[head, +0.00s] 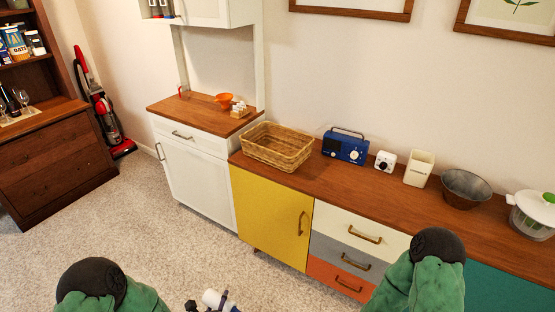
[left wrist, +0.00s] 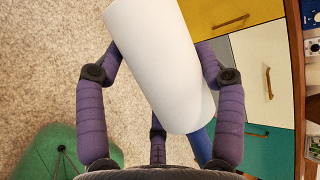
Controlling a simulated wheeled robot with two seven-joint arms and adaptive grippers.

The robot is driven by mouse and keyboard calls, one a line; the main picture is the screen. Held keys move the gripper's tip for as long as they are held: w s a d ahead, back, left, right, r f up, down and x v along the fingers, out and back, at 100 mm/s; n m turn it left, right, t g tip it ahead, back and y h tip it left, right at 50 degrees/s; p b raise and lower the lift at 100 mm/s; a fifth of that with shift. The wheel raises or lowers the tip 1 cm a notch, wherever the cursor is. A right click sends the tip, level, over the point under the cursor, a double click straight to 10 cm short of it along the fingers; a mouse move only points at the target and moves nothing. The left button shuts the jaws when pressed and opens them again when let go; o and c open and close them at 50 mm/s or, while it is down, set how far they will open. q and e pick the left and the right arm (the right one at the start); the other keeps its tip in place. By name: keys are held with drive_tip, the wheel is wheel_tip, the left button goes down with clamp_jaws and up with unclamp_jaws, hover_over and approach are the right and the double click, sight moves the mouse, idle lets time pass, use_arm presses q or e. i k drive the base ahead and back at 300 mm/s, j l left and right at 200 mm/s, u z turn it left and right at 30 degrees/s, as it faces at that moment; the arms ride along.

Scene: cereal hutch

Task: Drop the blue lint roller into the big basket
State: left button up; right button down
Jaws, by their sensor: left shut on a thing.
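The blue lint roller (head: 214,299) is at the bottom edge of the head view, mostly cut off. In the left wrist view its white roll (left wrist: 160,70) lies between the fingers, with the blue handle (left wrist: 201,146) beyond the roll's lower right end. My left gripper (head: 204,304) is shut on the roll, fingers on both sides, held out in front of the cabinets. The big wicker basket (head: 266,158) stands on the wooden counter, farther back and higher in the picture; its visible interior looks empty. My right gripper is out of view; only part of that arm shows.
Right of the basket on the counter (head: 330,175) stand a blue radio (head: 345,147), a small white cube-shaped item (head: 385,161), a cream canister (head: 419,168), a dark metal bowl (head: 465,188) and a salad spinner (head: 534,214). An orange cup-like item (head: 224,99) stands on the hutch. Carpet (head: 130,215) is clear.

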sight(288, 155)
drive_tip(key=i+j+z, duration=0.2)
drive_tip(key=i+j, duration=0.15)
drive_tip(key=i+j+z, duration=0.45)
drive_tip(key=i+j, duration=0.15)
drive_tip(key=j, duration=0.3)
